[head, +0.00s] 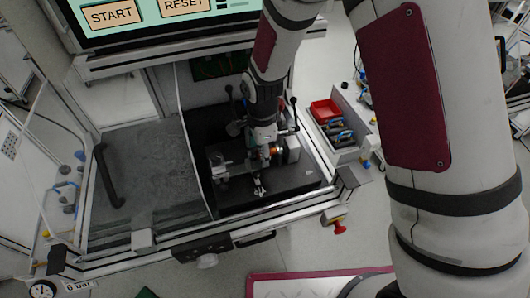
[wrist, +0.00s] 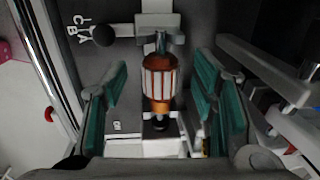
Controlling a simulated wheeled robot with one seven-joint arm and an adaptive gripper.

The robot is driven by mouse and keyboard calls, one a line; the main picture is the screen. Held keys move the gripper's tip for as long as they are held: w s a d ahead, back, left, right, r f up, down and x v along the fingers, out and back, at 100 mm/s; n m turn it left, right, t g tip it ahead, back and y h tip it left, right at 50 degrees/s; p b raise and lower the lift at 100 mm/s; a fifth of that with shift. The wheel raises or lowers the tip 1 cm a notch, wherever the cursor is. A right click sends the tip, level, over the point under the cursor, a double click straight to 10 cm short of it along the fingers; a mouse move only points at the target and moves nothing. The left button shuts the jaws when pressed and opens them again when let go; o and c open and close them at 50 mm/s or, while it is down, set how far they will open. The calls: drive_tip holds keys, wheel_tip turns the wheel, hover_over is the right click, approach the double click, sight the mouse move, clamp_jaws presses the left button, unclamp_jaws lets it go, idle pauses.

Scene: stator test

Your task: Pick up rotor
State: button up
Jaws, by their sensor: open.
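The rotor (wrist: 160,82) shows in the wrist view, with copper windings above and below a light, slotted core and a dark shaft end at the bottom. It lies in a metal fixture, held near its top end by a grey clamp-like part (wrist: 162,40). My gripper (wrist: 158,112) is open, with one green-padded finger on each side of the rotor and a gap on both sides. In the head view my gripper (head: 262,150) is over the fixture on the black plate, and the rotor is mostly hidden there by my arm.
A black plate (head: 240,205) carries the fixture inside a framed station. A grey, empty surface (head: 150,170) lies to its left. A red bin (head: 325,111) stands on the right. A screen with START and RESET buttons (head: 150,14) is at the back. A red emergency knob (head: 338,227) is at the front.

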drive_tip(key=shift+f, duration=0.45)
clamp_jaws()
drive_tip(key=shift+r, duration=0.1)
drive_tip(key=shift+w+r, duration=0.1)
drive_tip(key=shift+r, duration=0.6)
wheel_tip(320, 180, up, 2)
drive_tip(key=shift+a+r+b, duration=0.1)
drive_tip(key=shift+b, duration=0.25)
drive_tip(key=s+d+r, duration=0.1)
drive_tip(key=s+d, duration=0.1)
drive_tip(key=s, duration=1.4)
drive_tip(key=shift+r+p, duration=0.15)
drive_tip(key=shift+p, duration=0.15)
